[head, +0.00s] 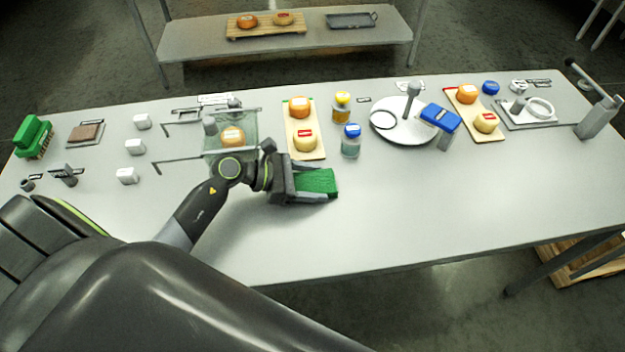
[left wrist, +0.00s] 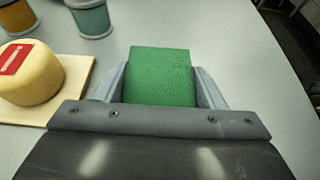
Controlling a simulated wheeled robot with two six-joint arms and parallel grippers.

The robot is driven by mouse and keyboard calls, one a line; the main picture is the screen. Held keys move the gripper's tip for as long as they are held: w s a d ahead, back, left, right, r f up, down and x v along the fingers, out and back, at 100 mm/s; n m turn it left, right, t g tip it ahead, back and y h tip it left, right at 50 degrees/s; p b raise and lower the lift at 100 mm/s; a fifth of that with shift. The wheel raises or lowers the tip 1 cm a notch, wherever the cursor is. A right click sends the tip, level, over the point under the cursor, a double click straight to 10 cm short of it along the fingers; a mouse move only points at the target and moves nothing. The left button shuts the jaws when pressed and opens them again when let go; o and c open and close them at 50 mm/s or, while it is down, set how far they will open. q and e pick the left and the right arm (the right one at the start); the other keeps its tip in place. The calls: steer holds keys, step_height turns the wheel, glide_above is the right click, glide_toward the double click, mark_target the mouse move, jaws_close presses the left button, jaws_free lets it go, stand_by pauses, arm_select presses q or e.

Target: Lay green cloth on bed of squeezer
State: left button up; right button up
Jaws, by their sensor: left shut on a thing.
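The green cloth (head: 318,181), a folded green block, is between the fingers of my left gripper (head: 305,185). The gripper is shut on it near the middle of the table, in front of a board with cheeses. In the left wrist view the cloth (left wrist: 160,76) sticks out forward between both fingers (left wrist: 160,90). I cannot tell for certain which item is the squeezer; a clear-walled fixture (head: 214,143) with an orange cheese (head: 232,136) stands behind my left arm, partly hidden by it. My right gripper is not in view.
A cheese board (head: 316,153) and two jars (head: 350,142) (head: 341,107) stand just behind the gripper. A round white plate (head: 404,134) and another cheese board (head: 484,134) are to the right. White blocks (head: 127,175) are at left. The table's front right is clear.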

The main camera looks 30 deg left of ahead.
arm_select(q)
steer(key=shift+f, duration=0.2)
steer(key=o, duration=1)
steer(key=shift+r, duration=0.15)
